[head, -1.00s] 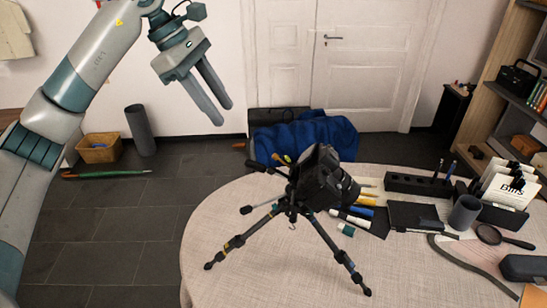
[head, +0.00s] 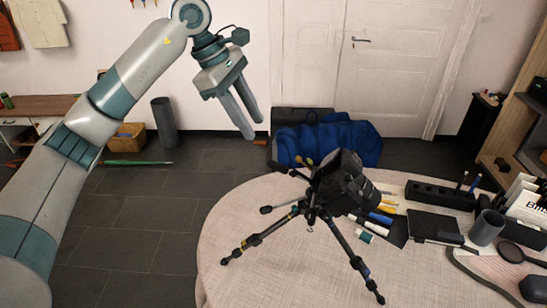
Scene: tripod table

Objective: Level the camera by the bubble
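A black camera (head: 345,182) is mounted on a small dark tripod (head: 309,218) on the round table (head: 268,205) with a pale cloth. The camera looks tilted, leaning down to the right. Handles stick out on the left of the tripod head. The bubble cannot be made out. My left gripper (head: 249,122) is up and to the left of the camera, well apart from it. Its two fingers point down and right with a narrow gap between them, and nothing is held. My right gripper does not show.
Right of the camera lie pens and a dark mat, a black pen block (head: 440,194), a black case (head: 434,226), a grey cup (head: 487,227) and a magnifier (head: 516,253). A blue cloth (head: 330,143) lies behind the table. The table's left part is clear.

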